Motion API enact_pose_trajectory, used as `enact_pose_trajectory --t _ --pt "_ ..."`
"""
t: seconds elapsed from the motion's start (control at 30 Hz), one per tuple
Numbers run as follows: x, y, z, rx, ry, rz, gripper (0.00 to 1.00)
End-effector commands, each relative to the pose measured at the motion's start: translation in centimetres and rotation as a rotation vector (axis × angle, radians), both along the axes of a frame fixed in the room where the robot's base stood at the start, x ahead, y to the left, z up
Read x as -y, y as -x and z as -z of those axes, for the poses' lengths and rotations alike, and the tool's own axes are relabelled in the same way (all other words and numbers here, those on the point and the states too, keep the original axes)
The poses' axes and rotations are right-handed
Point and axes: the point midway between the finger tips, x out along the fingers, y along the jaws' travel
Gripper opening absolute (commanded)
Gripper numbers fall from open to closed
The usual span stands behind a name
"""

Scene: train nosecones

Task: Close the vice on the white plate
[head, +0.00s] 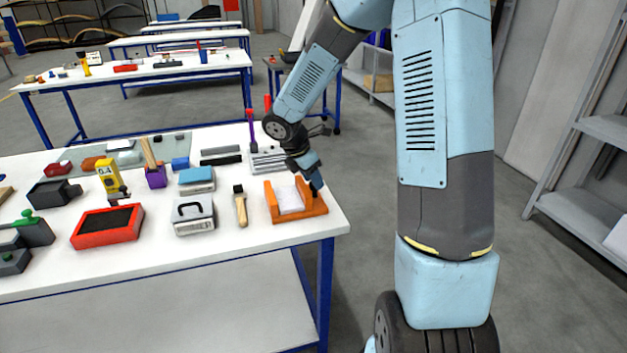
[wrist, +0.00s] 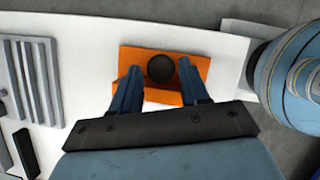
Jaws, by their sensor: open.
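The orange vice (head: 300,214) sits near the right end of the white table, with the white plate (head: 289,201) lying in it between its jaws. My gripper (head: 314,186) is over the vice's right side. In the wrist view the vice (wrist: 131,57) lies under my open gripper (wrist: 160,73). A dark round knob (wrist: 160,68) on the vice is between my two fingers, with a gap on each side. Whether the fingers are level with the knob is hard to tell. The plate is mostly hidden by my gripper there.
Left of the vice are a wood-handled brush (head: 241,207), a grey box with a black handle (head: 194,215) and a red tray (head: 107,226). Behind it lies a grey slotted block (head: 268,159). The table's right edge is close to the vice.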

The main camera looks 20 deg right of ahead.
Motion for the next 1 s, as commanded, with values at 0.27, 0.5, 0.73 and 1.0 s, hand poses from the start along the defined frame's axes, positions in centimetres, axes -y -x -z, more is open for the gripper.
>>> enact_pose_trajectory --t 0.27,0.5,0.73,1.0 --pt "0.41 -0.1 1.09 0.001 -0.001 0.0 0.45" --pt "0.38 -0.11 1.07 0.001 0.0 0.0 0.4" --pt "0.36 -0.13 1.04 0.001 0.0 0.0 0.18" --pt "0.41 -0.17 1.02 0.001 0.0 0.004 0.05"
